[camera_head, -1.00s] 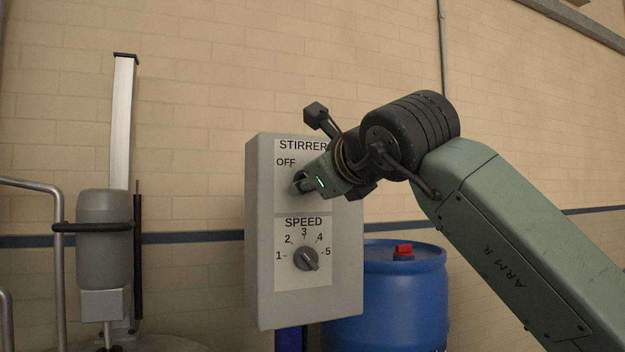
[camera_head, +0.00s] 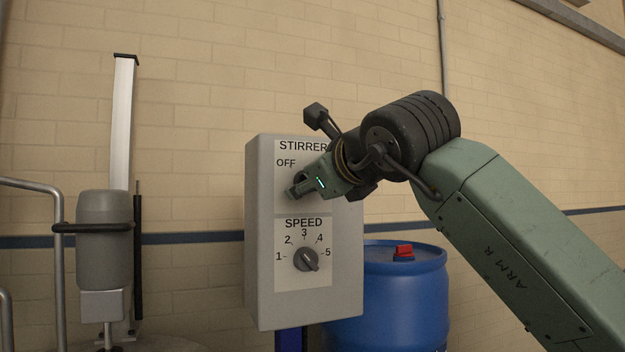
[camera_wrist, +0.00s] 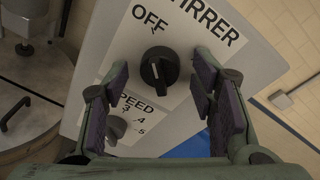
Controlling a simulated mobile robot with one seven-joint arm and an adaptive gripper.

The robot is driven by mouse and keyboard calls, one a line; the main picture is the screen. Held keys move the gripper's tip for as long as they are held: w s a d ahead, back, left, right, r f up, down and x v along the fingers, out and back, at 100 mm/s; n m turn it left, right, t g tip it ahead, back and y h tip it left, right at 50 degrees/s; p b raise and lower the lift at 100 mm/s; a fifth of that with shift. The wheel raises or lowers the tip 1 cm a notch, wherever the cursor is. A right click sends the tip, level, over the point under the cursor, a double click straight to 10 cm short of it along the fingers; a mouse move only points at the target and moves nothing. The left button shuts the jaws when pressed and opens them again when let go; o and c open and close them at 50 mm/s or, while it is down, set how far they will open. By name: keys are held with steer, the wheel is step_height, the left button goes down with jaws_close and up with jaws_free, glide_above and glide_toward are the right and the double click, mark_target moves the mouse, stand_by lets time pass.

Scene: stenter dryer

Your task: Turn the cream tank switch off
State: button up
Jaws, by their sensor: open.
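The grey control box (camera_head: 345,270) has a STIRRER panel on top with an OFF mark, and a SPEED panel below. In the head view my gripper (camera_head: 297,190) is in front of the STIRRER panel and largely hides the switch. I cannot tell the exact switch setting.
The grey SPEED knob (camera_head: 306,259) is just below, also in the wrist view (camera_wrist: 116,128). A blue drum (camera_head: 400,300) with a red-topped piece (camera_head: 403,251) stands behind, right of the box. A stirrer motor (camera_head: 103,240) on a post stands left, near a metal rail (camera_head: 60,235).

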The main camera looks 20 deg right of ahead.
steer(key=s+r, duration=0.1)
steer(key=s, duration=1.1)
steer(key=shift+d+r, duration=0.2)
steer(key=shift+r, duration=0.1)
steer(key=shift+f, duration=0.1)
